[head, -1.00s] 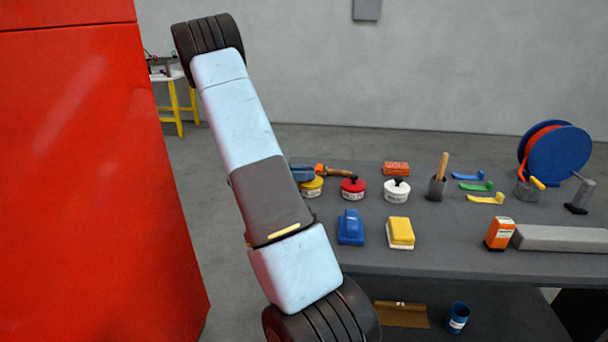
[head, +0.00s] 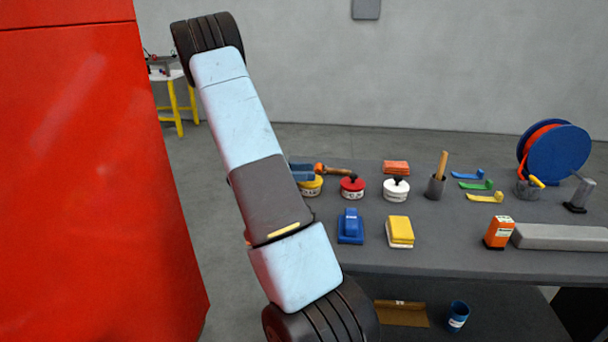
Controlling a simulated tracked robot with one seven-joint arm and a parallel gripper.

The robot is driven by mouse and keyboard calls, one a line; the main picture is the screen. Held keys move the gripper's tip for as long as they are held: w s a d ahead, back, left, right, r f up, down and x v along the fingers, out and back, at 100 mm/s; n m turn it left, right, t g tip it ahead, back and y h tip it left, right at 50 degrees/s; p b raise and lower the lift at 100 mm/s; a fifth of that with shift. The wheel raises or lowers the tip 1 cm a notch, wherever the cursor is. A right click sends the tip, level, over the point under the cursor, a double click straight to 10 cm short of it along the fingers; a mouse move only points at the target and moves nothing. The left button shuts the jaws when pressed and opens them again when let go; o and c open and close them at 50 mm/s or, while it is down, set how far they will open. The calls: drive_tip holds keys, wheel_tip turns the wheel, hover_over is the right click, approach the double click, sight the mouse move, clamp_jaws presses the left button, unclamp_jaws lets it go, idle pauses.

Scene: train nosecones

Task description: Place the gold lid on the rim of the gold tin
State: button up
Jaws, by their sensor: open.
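The gold tin (head: 312,188) stands on the grey bench, just right of my arm, which covers its left side. It has a pale label band. A blue piece (head: 302,177) shows directly above the tin's top in the picture; I cannot tell whether it touches the tin. I cannot make out a separate gold lid. My gripper is not in view; only my arm's links show, crossing the picture diagonally.
On the bench (head: 455,258) stand a red tin (head: 352,188), a white tin (head: 396,190), a blue block (head: 350,227), a yellow block (head: 400,231) and an orange box (head: 498,233). A red cabinet (head: 90,180) fills the left.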

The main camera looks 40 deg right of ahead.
drive_tip(key=v, duration=0.7)
drive_tip(key=shift+w+a, duration=0.15)
drive_tip(key=shift+a, duration=0.05)
